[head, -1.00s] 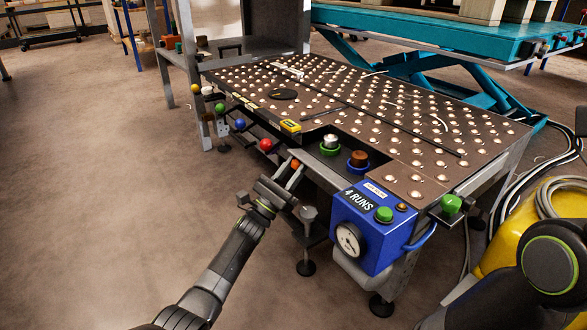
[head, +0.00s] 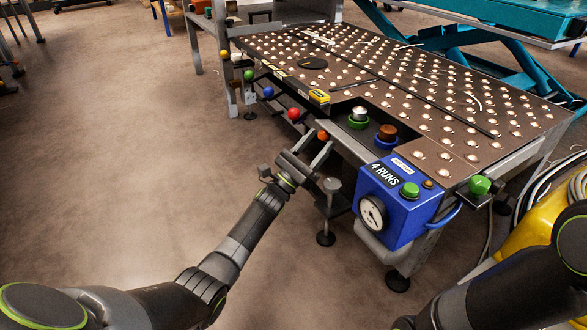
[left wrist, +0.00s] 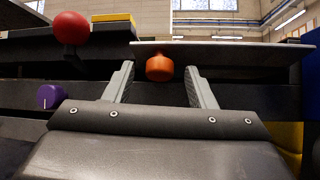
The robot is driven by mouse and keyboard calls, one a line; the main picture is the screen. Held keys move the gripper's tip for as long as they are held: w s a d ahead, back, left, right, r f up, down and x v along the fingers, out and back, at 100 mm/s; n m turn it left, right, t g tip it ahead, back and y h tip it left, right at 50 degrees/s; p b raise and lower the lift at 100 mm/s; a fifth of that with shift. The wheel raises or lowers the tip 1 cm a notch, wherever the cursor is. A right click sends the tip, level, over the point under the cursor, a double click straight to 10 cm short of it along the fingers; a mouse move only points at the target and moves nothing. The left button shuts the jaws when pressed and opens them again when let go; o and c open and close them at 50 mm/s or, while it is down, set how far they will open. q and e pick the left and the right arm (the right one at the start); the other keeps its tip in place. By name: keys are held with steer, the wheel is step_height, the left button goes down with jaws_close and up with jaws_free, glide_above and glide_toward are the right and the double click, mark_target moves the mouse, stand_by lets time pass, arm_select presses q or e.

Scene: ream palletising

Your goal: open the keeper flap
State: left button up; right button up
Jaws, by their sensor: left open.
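An orange knob (head: 323,136) sits at the near edge of the ball-studded table, below a flat grey plate (head: 345,143). I cannot tell for sure which part is the keeper flap. In the left wrist view the orange knob (left wrist: 160,68) hangs just under the thin plate edge (left wrist: 230,53). My left gripper (head: 317,145) is open at the knob, its fingers pointing towards it. In the left wrist view the knob shows between the fingertips of the gripper (left wrist: 159,75), with gaps on both sides. My right arm shows at bottom right, its gripper out of view.
Red (head: 294,114), blue (head: 268,92) and green (head: 249,75) knobs line the table edge. A purple knob (left wrist: 51,96) shows in the left wrist view. A blue gauge box (head: 395,200) stands right of my gripper. The floor at left is clear.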

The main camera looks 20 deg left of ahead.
arm_select(q)
steer(key=p+v, duration=0.3)
steer(key=v, duration=1.3)
